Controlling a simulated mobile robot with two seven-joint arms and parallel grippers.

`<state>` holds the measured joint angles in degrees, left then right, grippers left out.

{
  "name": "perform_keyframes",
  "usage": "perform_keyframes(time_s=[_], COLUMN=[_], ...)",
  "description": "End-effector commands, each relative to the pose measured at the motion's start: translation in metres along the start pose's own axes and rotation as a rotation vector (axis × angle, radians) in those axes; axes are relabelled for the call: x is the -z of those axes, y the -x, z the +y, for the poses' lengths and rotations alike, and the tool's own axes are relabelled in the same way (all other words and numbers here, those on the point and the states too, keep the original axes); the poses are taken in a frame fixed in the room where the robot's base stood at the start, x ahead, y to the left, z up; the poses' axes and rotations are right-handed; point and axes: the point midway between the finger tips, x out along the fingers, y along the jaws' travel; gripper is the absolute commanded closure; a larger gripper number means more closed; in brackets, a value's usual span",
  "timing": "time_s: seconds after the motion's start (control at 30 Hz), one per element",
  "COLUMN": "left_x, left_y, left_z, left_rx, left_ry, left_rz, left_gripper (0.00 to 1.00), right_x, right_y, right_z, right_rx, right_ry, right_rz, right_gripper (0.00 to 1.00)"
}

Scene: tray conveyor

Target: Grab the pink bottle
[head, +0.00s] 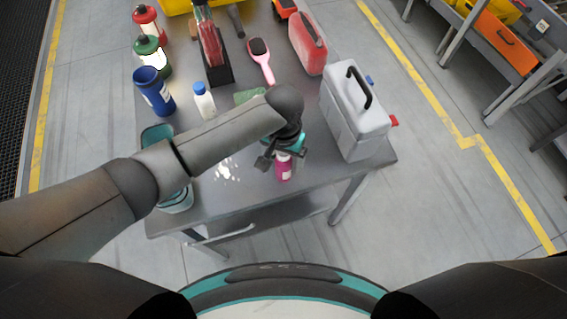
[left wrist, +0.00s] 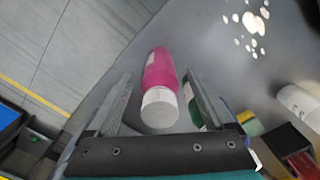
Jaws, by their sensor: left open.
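The pink bottle (head: 284,168) stands on the grey table near its front edge, partly hidden by my left gripper in the head view. In the left wrist view the pink bottle (left wrist: 160,85), with a whitish cap, lies between the two open fingers. My left gripper (head: 277,157) is open at the bottle, with a finger on either side of it in the wrist view (left wrist: 155,98). A gap shows on both sides, so the fingers do not appear to touch it. My right gripper is in neither view.
A grey canister (head: 352,118) stands close to the right of the bottle. A white bottle with a blue cap (head: 204,101), a blue container (head: 154,91), a pink brush (head: 261,62) and a red case (head: 308,45) stand or lie farther back. Pale spots (head: 226,170) mark the table left of the bottle.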

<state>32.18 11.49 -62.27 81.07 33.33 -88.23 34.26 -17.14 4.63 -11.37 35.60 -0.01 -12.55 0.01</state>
Motion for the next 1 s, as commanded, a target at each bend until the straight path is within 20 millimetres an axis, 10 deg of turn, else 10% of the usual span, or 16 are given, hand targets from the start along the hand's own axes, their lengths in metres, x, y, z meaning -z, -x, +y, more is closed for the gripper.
perform_keyframes(time_s=[0.8, 1.0], left_x=[0.0004, 0.0007], left_y=[0.0009, 0.0012], left_z=[0.0, 0.0001], left_rx=[0.0, -0.001], left_ry=[0.001, 0.001], left_rz=[0.001, 0.002], left_gripper=[0.98, 1.0], right_x=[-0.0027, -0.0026], right_y=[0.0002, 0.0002], right_z=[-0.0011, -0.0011], right_rx=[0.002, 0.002], right_ry=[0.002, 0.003], right_rz=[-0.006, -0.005], right_gripper=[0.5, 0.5])
